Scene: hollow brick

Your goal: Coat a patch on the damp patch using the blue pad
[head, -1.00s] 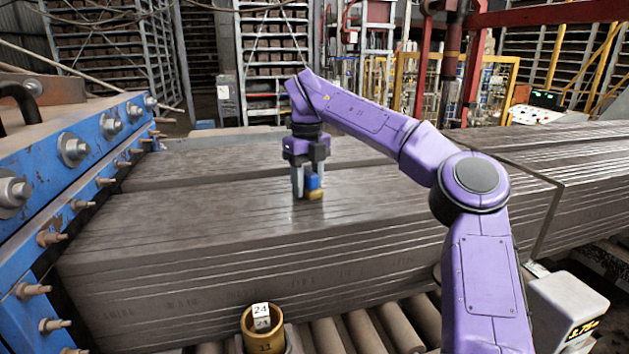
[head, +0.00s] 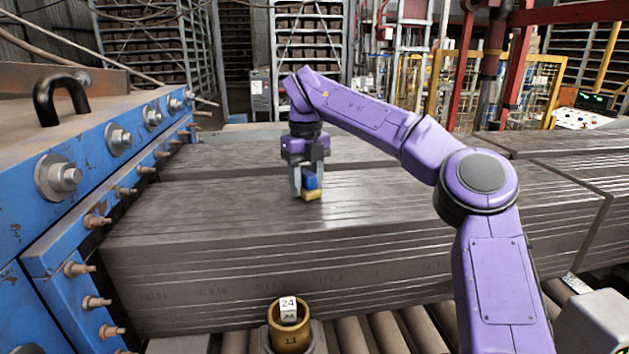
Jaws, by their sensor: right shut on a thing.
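My right gripper (head: 309,183) points straight down over the top of the grey clay slab (head: 390,215). It is shut on the blue pad (head: 310,182), which has a yellowish lower part. The pad's underside is at or just above the slab's top; I cannot tell whether it touches. I cannot make out a distinct damp patch on the grey, streaked surface. My left gripper is not in view.
A blue bolted machine frame (head: 110,150) stands along the left. A brass cup (head: 289,328) holding a numbered white piece (head: 288,308) stands in front of the slab, by the rollers (head: 385,330). The slab top left of my gripper is clear.

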